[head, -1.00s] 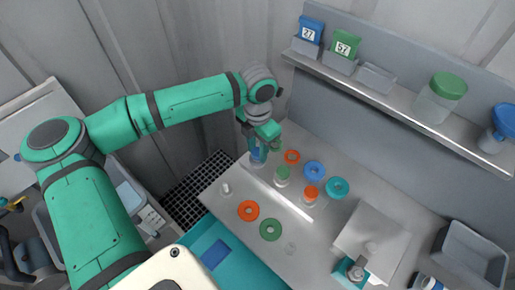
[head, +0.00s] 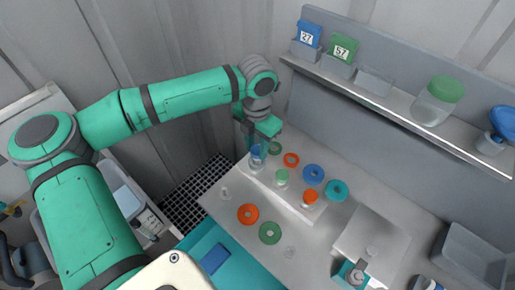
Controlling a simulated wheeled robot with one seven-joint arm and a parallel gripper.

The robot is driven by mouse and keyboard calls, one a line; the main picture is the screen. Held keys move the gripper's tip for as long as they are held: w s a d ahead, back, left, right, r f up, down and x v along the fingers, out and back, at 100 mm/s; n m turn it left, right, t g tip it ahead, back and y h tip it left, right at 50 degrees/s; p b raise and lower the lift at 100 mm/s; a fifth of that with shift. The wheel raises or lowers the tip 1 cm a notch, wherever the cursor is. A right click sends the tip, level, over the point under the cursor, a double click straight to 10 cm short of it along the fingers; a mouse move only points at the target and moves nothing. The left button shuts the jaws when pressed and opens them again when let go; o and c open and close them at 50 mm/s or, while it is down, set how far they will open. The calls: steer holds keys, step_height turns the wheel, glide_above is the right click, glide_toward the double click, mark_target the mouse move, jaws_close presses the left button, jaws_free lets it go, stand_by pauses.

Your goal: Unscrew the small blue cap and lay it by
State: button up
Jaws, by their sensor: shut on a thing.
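The small blue cap (head: 256,150) is on a small clear vessel (head: 256,163) at the left end of a pale raised strip on the bench. My gripper (head: 256,147) points down over this vessel from behind and is shut on the blue cap. The fingers partly hide the cap, and I cannot tell how far it is turned on the neck. Beside it on the strip stand a vessel with a green cap (head: 282,176) and one with an orange cap (head: 310,196).
A grey plate (head: 385,225) and a grey bin (head: 470,257) are at right. The shelf (head: 390,97) behind holds packets and a green-lidded jar (head: 437,100). Bare bench shows at front.

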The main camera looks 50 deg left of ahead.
mark_target(257, 150)
steer(key=shift+w+r, duration=0.1)
steer(key=shift+r, duration=0.4)
steer(key=shift+a+r, duration=0.1)
steer(key=shift+r, duration=1.55)
